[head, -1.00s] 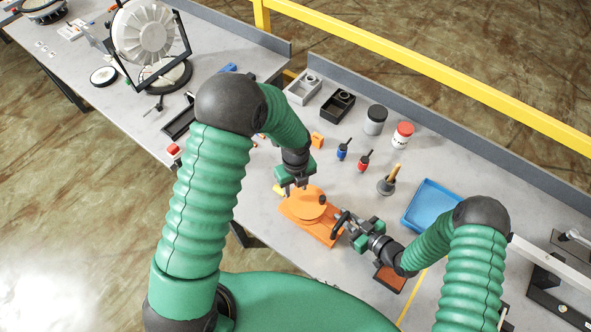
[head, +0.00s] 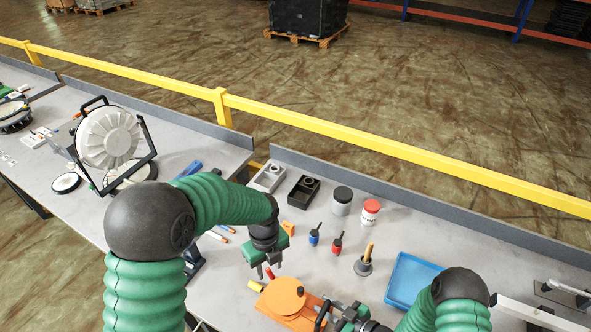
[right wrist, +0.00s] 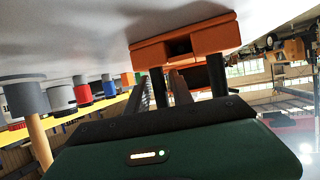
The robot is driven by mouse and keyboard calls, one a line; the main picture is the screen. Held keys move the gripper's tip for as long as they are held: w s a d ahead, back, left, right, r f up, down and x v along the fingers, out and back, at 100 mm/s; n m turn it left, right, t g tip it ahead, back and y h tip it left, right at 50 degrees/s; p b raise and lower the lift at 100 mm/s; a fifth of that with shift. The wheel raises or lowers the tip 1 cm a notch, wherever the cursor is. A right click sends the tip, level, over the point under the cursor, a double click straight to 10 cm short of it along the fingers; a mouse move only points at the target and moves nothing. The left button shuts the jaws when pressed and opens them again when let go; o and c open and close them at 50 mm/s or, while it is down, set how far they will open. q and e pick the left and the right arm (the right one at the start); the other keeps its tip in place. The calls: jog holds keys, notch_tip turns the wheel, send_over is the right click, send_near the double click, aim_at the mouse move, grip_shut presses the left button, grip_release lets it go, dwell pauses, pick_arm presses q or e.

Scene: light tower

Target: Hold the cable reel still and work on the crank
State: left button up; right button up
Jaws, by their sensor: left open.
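The orange cable reel (head: 286,295), a round disc with a small dark knob on an orange base, lies on the bench at the bottom of the head view. My left gripper (head: 263,280) is open just behind and left of the disc; I cannot tell whether it touches. My right gripper (head: 338,320) is at the reel's right side, beside a black crank-like handle (head: 321,314), partly cut off by the frame edge. The right wrist view shows an orange block (right wrist: 190,42) with a dark square opening beyond dark finger-like posts. Whether the right fingers are closed is unclear.
A blue tray (head: 412,280) lies right of the reel. A white drum in a black frame (head: 108,138) stands far left.

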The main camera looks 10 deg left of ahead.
jog(key=shift+o, duration=1.1)
